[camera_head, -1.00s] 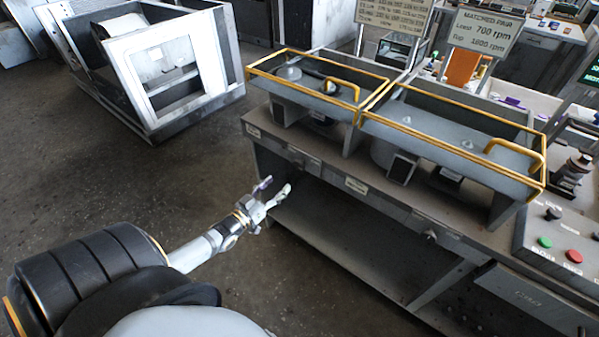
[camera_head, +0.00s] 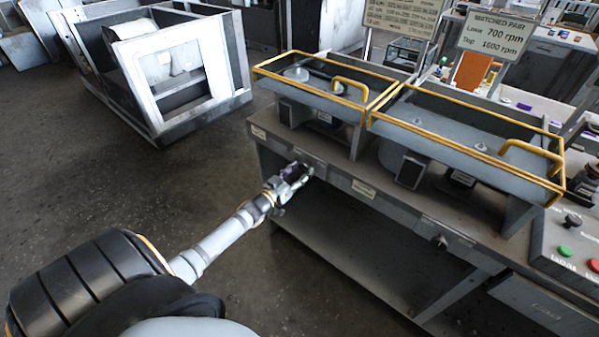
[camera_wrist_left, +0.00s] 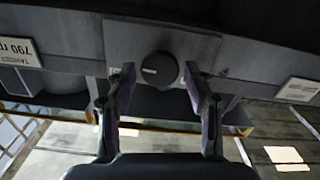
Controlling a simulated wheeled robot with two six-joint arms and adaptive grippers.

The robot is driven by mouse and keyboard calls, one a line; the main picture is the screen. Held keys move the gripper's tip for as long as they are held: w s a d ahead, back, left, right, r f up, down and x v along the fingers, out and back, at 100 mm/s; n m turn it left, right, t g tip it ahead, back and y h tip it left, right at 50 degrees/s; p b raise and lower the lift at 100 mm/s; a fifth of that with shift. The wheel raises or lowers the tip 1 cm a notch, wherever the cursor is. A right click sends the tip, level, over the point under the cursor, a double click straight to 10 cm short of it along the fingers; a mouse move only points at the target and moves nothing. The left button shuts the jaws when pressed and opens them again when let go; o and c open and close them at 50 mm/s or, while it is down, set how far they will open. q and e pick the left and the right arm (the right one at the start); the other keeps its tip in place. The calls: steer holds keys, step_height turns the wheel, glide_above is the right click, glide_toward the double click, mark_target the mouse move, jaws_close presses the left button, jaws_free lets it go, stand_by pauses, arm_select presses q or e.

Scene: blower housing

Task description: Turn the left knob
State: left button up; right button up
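The left knob (camera_wrist_left: 158,69) is a dark round knob with a pale pointer line, mounted on a grey plate on the bench's front rail. In the left wrist view it sits between the two fingers of my left gripper (camera_wrist_left: 158,74), with visible gaps on both sides. The gripper is open, and I cannot tell how far the fingertips reach along the knob. In the head view my left gripper (camera_head: 298,178) is at the front rail, and it largely hides the left knob. My right gripper is not in view.
A second knob (camera_head: 439,242) is farther right on the front rail (camera_head: 395,208). Yellow-edged guards (camera_head: 455,140) stand on the bench top. A control box (camera_head: 570,250) with push buttons is at the right. A metal housing frame (camera_head: 175,75) stands back left; floor between is clear.

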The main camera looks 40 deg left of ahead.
arm_select(q)
steer(key=c, duration=0.8)
steer(key=shift+m, duration=0.3)
steer(key=shift+m+p, duration=0.5)
steer(key=shift+m, duration=0.4)
steer(key=m+p, duration=0.1)
steer(key=m, duration=0.2)
steer(key=shift+m, duration=0.3)
steer(key=m, duration=0.3)
steer(key=shift+d+p, duration=0.1)
steer(key=shift+p, duration=0.3)
steer(key=shift+f+m, duration=0.1)
steer(key=shift+m, duration=1.5)
